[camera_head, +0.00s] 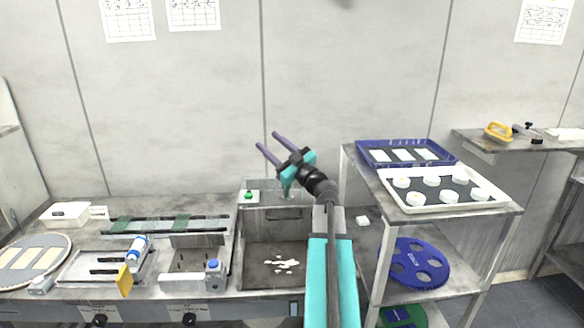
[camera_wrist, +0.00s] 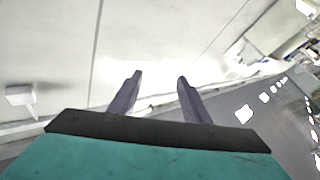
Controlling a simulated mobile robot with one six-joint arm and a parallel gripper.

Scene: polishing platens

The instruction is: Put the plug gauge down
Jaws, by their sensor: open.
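My gripper (camera_head: 268,141) is raised in front of the wall, above the back of the bench, with its two purple fingers spread apart. The wrist view also shows the fingers of my gripper (camera_wrist: 159,76) apart, with nothing between them. I cannot pick out a plug gauge with certainty in either view. A small dark object (camera_head: 528,130) lies on the wall shelf at the right, too small to identify.
The bench has a sunken basin (camera_head: 262,256) with white scraps, a green-button box (camera_head: 250,197) and a blue-white bottle (camera_head: 138,248). The rack at right holds a blue tray (camera_head: 448,163) and a white tray (camera_head: 407,208) of white rings. A yellow-handled tool (camera_head: 498,131) lies on the shelf.

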